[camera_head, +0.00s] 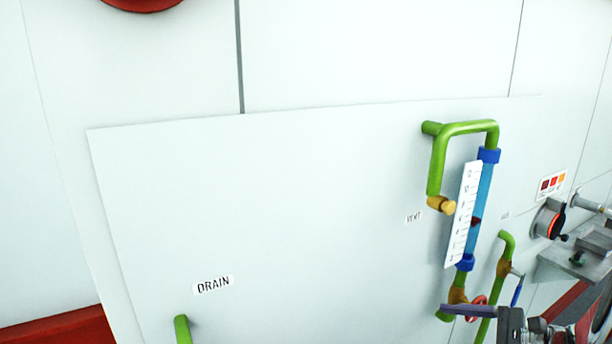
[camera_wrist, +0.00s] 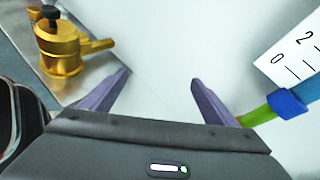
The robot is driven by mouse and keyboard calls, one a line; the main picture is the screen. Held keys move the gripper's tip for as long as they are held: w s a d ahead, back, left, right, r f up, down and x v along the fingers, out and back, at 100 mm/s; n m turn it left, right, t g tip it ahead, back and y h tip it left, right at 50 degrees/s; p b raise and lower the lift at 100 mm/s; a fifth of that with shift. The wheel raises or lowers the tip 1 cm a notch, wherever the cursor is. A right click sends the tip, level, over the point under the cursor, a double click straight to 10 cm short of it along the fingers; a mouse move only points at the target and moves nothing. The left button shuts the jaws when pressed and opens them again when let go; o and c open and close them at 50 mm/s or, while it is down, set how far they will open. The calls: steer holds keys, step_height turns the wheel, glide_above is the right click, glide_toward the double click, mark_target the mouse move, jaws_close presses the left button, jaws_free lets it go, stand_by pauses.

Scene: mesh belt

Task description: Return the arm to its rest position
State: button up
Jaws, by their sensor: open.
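My gripper (camera_wrist: 162,80) is in the wrist view with its two purple-grey fingers spread apart and nothing between them. Behind the fingers is the plain white panel. In the head view my gripper shows only in part at the lower right, where one purple finger (camera_head: 470,311) lies across the lower end of the green pipe and sight tube (camera_head: 484,190). I cannot tell whether it touches the pipe. The rest of my arm is mostly cut off at the bottom right corner.
The white panel (camera_head: 270,200) carries a DRAIN label (camera_head: 213,284) and a green pipe stub (camera_head: 183,330). A red handwheel (camera_head: 477,308) and a second green pipe (camera_head: 506,245) are close to my gripper. A brass valve (camera_wrist: 62,45) is at the wrist view's upper left.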

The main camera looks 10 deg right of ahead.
steer(key=s+a+r+n+g+h, duration=0.1)
steer(key=s+a+n+g+h, duration=0.1)
steer(key=a+n, duration=0.3)
steer(key=s+a+r+n+g+h, duration=0.2)
steer(key=s+a+n, duration=0.2)
steer(key=a, duration=0.5)
steer(key=s+a+r+n+g+h, duration=0.1)
steer(key=s+a+n+g+h, duration=0.1)
steer(key=a+n, duration=0.4)
steer(key=shift+s+a+r+g, duration=0.1)
steer(key=shift+s+a+g, duration=0.2)
steer(key=shift+s, duration=0.25)
steer(key=shift+s+a+r+g, duration=0.1)
steer(key=shift+s+a+g, duration=0.2)
steer(key=shift+s, duration=0.2)
steer(key=s+a+r+n+t+h, duration=0.2)
steer(key=s+r+n+t+h, duration=0.1)
steer(key=n, duration=0.5)
steer(key=shift+s+r+h, duration=0.35)
steer(key=shift+s+h, duration=0.15)
steer(key=shift+s, duration=0.3)
steer(key=shift+c, duration=0.4)
